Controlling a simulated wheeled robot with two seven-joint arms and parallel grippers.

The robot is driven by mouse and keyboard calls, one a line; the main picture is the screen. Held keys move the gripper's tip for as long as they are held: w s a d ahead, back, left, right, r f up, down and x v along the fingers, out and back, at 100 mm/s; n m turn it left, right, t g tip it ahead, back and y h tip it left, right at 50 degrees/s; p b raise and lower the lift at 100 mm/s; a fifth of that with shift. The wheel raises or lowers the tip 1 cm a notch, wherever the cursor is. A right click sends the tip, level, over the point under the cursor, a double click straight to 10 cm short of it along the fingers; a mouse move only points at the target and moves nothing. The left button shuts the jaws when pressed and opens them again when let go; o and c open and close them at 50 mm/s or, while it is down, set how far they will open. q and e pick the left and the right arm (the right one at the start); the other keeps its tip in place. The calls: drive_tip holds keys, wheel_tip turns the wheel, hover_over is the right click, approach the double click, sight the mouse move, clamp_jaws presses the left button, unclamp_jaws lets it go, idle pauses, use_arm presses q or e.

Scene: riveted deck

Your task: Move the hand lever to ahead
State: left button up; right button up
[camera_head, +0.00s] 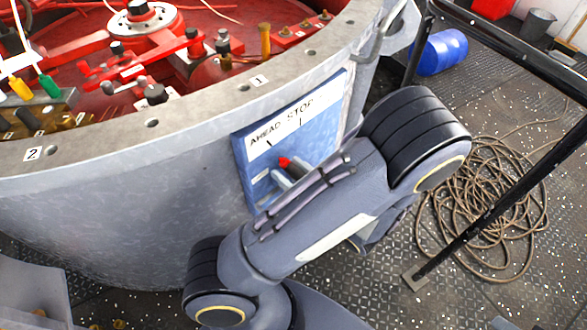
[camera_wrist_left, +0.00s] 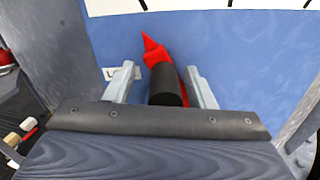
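The hand lever (camera_wrist_left: 158,56) is red with a black grip (camera_wrist_left: 166,86), on a blue panel (camera_wrist_left: 250,60). In the wrist view its red tip points up and slightly left, toward a tick on the white scale; the words are out of that view. In the head view the panel (camera_head: 240,160) reads AHEAD at left and STOP at right, and the lever's red tip (camera_head: 284,162) shows below them. My left gripper (camera_wrist_left: 160,82) is open, its fingers on either side of the grip, with a gap visible at left. My left arm hides most of the lever in the head view. My right gripper is not in view.
The panel is fixed to a big round grey housing (camera_head: 100,220) with red machinery inside. A black railing (camera_head: 500,205), coiled rope (camera_head: 485,215) and blue drum (camera_head: 440,52) are at right. A grey bucket (camera_head: 537,27) stands at the back right.

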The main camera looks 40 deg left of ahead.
use_arm(q)
drive_tip(key=shift+d, duration=0.35)
drive_tip(key=s+d+p, duration=0.1)
drive_tip(key=d, duration=0.6)
drive_tip(key=shift+s, duration=0.15)
drive_tip(key=shift+d, duration=0.1)
